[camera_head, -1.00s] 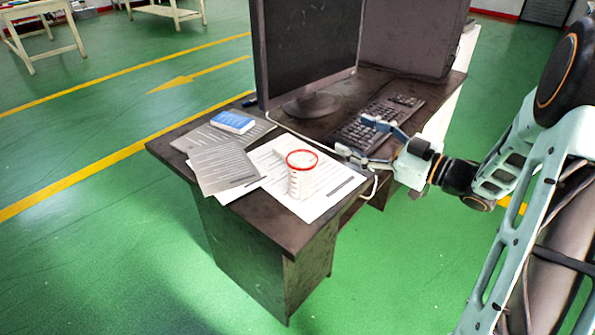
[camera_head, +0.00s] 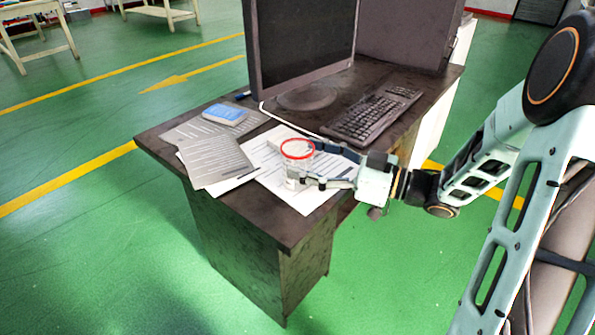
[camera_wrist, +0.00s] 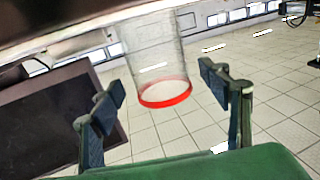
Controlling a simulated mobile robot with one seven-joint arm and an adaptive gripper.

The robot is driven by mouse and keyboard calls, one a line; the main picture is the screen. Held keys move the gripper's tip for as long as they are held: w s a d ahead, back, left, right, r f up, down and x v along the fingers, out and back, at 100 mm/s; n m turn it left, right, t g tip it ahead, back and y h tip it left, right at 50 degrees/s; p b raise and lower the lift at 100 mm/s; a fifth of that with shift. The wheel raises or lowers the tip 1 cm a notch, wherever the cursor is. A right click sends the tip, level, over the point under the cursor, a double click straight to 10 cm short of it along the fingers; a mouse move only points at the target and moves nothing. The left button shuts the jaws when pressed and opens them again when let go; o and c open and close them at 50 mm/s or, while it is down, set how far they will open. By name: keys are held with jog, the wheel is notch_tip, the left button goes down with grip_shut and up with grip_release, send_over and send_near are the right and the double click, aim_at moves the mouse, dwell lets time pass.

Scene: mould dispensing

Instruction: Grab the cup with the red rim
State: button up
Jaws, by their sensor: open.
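The clear cup with the red rim (camera_head: 297,150) stands upright on a sheet of paper near the left end of the dark desk. My gripper (camera_head: 303,163) is at the cup, coming from the right, with one finger on the far side and one on the near side. In the wrist view the cup (camera_wrist: 157,60) appears upside down, its red rim between the two fingertips of my gripper (camera_wrist: 160,95). The fingers are open, with visible gaps to the cup on both sides in that view.
A monitor (camera_head: 300,45) and a keyboard (camera_head: 370,117) stand on the desk (camera_head: 290,232) behind my gripper. Printed papers (camera_head: 215,160) and a blue-and-white box (camera_head: 224,114) lie left of the cup. Green floor surrounds the desk.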

aim_at(297, 140)
jog(key=x, duration=0.2)
jog(key=shift+w+a, duration=0.1)
jog(key=shift+a, duration=0.3)
jog(key=c, duration=1.1)
jog(key=shift+c, duration=0.2)
jog(key=shift+r, duration=0.65)
notch_tip(297, 140, up, 3)
jog(key=shift+f+p, duration=0.2)
jog(key=shift+p, duration=0.5)
jog(key=s+r+p, duration=0.1)
jog(key=s+r, duration=0.8)
jog(key=s, duration=0.5)
jog(key=shift+a, duration=0.2)
